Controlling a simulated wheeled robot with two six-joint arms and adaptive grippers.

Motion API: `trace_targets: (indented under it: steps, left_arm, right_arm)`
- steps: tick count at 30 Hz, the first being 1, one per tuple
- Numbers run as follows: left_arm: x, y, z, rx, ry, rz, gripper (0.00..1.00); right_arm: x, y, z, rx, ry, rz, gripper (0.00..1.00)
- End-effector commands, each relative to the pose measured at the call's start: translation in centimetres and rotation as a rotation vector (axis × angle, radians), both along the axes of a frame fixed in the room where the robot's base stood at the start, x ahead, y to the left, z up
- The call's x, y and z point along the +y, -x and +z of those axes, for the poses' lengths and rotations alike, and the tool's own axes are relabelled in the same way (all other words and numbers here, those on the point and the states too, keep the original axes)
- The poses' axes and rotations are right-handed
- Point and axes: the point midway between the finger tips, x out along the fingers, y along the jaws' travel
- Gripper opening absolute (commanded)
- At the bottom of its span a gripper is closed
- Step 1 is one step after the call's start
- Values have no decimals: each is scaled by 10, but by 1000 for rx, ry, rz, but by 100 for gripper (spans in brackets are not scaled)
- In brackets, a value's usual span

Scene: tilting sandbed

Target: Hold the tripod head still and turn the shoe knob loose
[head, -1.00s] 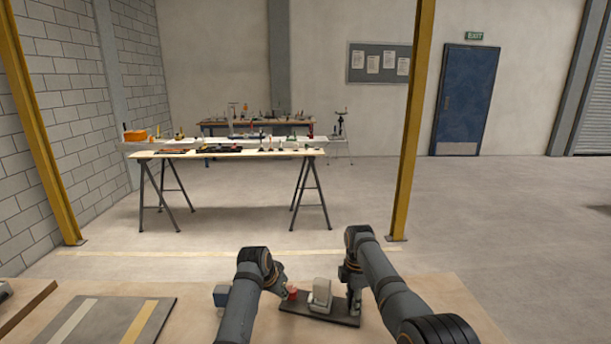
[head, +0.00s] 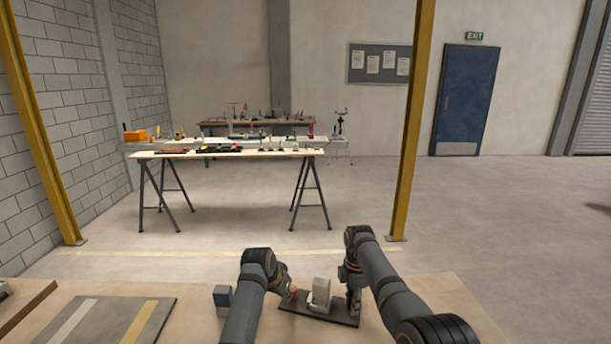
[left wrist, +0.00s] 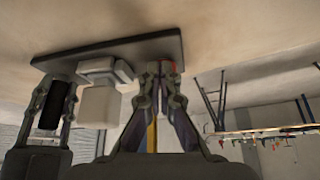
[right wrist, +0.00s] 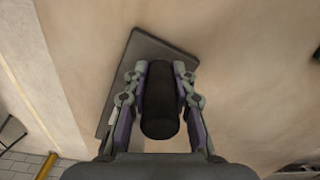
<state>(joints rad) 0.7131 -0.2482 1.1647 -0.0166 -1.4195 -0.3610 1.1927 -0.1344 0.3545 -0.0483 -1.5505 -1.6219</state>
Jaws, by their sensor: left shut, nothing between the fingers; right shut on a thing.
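The tripod head, a pale grey block (head: 320,291), stands on a dark flat plate (head: 312,310) on the bench; in the left wrist view the block (left wrist: 98,105) hangs inverted. The red shoe knob (head: 294,294) shows at the block's left side, partly covered by my left gripper. In the left wrist view my left gripper (left wrist: 160,72) is shut and empty, with a sliver of red at its fingertips; whether it touches the knob is unclear. My right gripper (right wrist: 160,75) is shut on a black cylinder-shaped handle (right wrist: 159,112) at the plate's right end.
A small blue and grey box (head: 222,297) stands left of my left arm. A dark striped board (head: 95,322) lies at the bench's left. Farther off is a trestle table (head: 230,155) with tools. Bare bench shows around the plate.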

Motion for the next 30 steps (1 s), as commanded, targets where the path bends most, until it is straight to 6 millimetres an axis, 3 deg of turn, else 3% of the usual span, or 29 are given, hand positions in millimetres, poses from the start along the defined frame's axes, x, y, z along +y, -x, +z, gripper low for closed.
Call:
trace_targets:
  steps: [24, 30]
  left_arm:
    - [0, 8, 0, 0, -1, 0, 0]
    - [-1, 7, 22, -4, -1, 0, 0]
  right_arm:
    - [-1, 0, 0, -1, 2, -2, 0]
    - [-1, 0, 0, -1, 2, -2, 0]
